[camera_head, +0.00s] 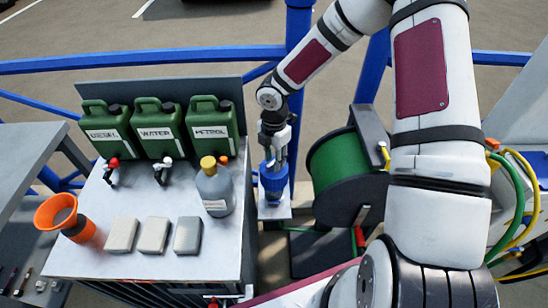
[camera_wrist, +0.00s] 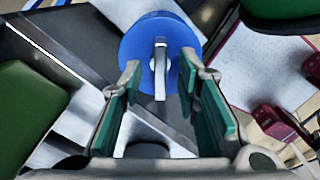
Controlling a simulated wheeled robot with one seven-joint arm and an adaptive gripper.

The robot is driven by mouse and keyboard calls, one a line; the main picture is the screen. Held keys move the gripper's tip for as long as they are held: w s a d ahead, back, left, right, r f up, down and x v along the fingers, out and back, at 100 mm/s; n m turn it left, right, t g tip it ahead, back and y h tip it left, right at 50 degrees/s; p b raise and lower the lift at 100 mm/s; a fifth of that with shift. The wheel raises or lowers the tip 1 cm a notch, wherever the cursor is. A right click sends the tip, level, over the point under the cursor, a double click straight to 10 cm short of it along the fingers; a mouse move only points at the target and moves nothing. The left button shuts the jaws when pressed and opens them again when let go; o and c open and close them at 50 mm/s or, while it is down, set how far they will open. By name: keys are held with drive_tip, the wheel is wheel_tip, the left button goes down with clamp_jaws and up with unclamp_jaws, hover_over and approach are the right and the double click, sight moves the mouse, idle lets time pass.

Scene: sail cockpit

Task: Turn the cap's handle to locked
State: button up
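The blue round cap (camera_head: 273,185) sits on a pale stand just right of the table, below my gripper (camera_head: 273,160). In the wrist view the cap (camera_wrist: 138,58) is seen from above, with a pale, narrow bar handle (camera_wrist: 160,70) standing across its face. My gripper (camera_wrist: 160,75) is open there, with one green-padded finger on each side of the handle and gaps between. I cannot tell whether the fingertips reach down to the handle's depth. Any lock mark on the cap is not visible.
A table (camera_head: 180,255) at left holds green cans labelled diesel, water and petrol (camera_head: 210,128), a grey bottle (camera_head: 214,190), sponge-like blocks (camera_head: 155,235) and an orange funnel (camera_head: 60,213). A green hose reel (camera_head: 340,165) stands close right. Blue rails (camera_head: 150,58) run behind.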

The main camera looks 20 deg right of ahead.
clamp_jaws()
drive_tip(key=shift+m, duration=0.3)
drive_tip(key=m, duration=0.6)
drive_tip(key=shift+m, duration=0.3)
drive_tip(key=m, duration=0.5)
drive_tip(key=shift+b, duration=0.35)
drive_tip(key=m, duration=0.5)
drive_tip(key=shift+m, duration=0.5)
